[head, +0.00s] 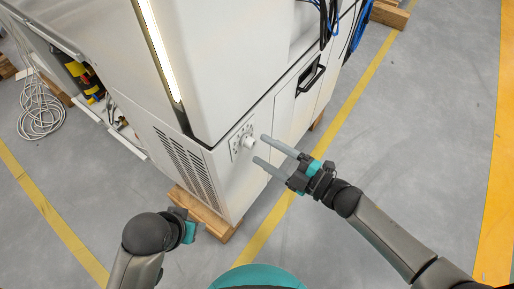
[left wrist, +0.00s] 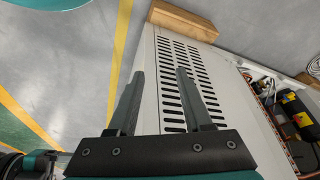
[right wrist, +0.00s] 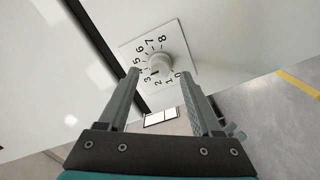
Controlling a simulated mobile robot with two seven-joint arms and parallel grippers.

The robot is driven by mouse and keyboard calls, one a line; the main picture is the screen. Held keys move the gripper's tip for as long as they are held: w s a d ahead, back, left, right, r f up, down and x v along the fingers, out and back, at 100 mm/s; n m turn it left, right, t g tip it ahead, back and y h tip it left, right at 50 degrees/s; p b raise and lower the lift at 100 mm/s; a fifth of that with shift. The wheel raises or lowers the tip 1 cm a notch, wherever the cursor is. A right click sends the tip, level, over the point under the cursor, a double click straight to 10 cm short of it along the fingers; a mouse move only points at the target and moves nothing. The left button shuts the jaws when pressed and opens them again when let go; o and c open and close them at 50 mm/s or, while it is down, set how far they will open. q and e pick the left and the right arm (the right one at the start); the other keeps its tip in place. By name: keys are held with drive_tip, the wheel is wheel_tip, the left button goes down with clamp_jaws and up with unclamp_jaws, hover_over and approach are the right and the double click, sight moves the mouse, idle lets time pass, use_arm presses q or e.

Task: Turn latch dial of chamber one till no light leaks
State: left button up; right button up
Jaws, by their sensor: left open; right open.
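The chamber (head: 235,60) is a large white cabinet, with a bright light strip (head: 160,50) showing along its door edge. The latch dial (head: 247,142) is a white knob on the front panel. In the right wrist view the dial (right wrist: 161,62) sits on a plate numbered 0 to 8; its dark mark appears to point near 3. My right gripper (head: 259,149) is open, its fingertips in front of the dial with nothing between them. My left gripper (left wrist: 160,73) is open and empty, low by the slotted vent panel (left wrist: 195,90); its fingers are mostly hidden in the head view.
A black door handle (head: 311,76) is right of the dial. The cabinet stands on wooden blocks (head: 205,212). Coiled white cable (head: 40,112) lies on the floor at left, near an open bay with yellow and black parts (head: 84,78).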

sight(254, 145)
use_arm(q)
drive_tip(key=shift+r, duration=0.9)
use_arm(e)
drive_tip(key=shift+x, duration=1.55)
clamp_jaws()
